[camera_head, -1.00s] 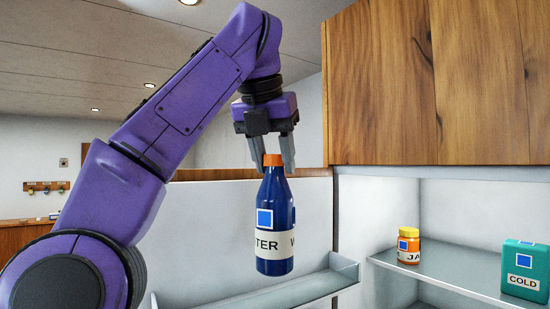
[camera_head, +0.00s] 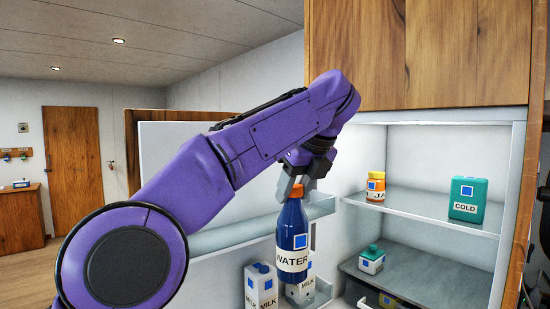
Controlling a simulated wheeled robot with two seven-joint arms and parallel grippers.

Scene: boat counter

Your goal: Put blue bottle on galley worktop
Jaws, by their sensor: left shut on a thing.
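The blue bottle (camera_head: 291,238) has an orange cap and a white label reading WATER. It hangs nearly upright under my left gripper (camera_head: 294,186), which is shut on it near the cap. The bottle is in front of an open fridge, before the door shelves. My right gripper is not in view. I cannot make out the galley worktop in this view.
The fridge door shelf (camera_head: 225,235) is behind my arm, with milk cartons (camera_head: 260,286) lower down. Inside, the upper shelf (camera_head: 425,212) holds an orange jar (camera_head: 376,187) and a teal COLD box (camera_head: 468,199). A green-topped container (camera_head: 371,260) stands below. A wooden cabinet hangs above.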

